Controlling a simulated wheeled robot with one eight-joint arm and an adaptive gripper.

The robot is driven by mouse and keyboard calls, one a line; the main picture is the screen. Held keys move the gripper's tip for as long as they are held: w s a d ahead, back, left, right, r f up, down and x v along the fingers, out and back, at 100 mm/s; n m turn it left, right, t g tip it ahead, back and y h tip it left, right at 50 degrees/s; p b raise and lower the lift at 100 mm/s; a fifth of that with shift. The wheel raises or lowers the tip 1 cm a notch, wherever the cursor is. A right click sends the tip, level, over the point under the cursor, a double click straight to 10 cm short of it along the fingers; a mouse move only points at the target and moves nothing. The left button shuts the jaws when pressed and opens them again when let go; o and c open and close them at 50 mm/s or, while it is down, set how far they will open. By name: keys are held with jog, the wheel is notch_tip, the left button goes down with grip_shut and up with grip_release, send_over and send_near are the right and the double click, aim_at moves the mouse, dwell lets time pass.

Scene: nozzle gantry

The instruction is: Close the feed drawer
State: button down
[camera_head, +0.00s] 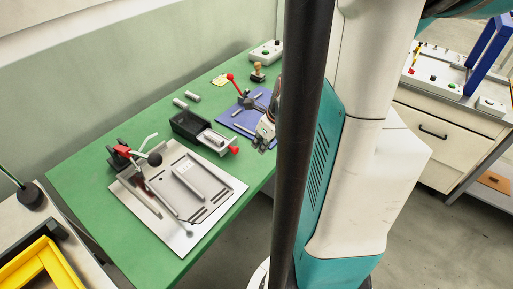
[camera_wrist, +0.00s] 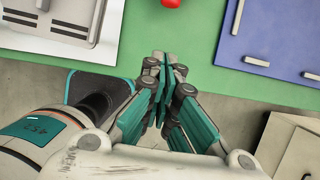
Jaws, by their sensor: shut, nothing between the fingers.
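The feed drawer (camera_head: 214,140) is a grey tray sticking out of a black housing (camera_head: 188,124) on the green table, so it stands open. Its red knob (camera_head: 234,150) is on the outer end, and a red knob also shows at the top edge of the wrist view (camera_wrist: 171,3). My gripper (camera_wrist: 166,60) is shut and empty, its fingertips over the table's front edge, a little short of the red knob. In the head view my gripper (camera_head: 264,140) is to the right of the knob, apart from it and partly hidden by my own body.
A metal fixture plate (camera_head: 222,187) with clamps lies left of the drawer. Loose cylinders (camera_head: 192,96) lie near the wall. A white cabinet (camera_head: 435,135) stands at right.

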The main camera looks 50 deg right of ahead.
jog(key=b+x, duration=0.3)
jog(key=x, duration=0.5)
jog(key=shift+f, duration=0.25)
jog(key=w+b, duration=0.1)
jog(key=w, duration=0.2)
jog(key=shift+w+a+f, duration=0.1)
jog(key=shift+a, duration=0.05)
jog(key=shift+w, duration=0.45)
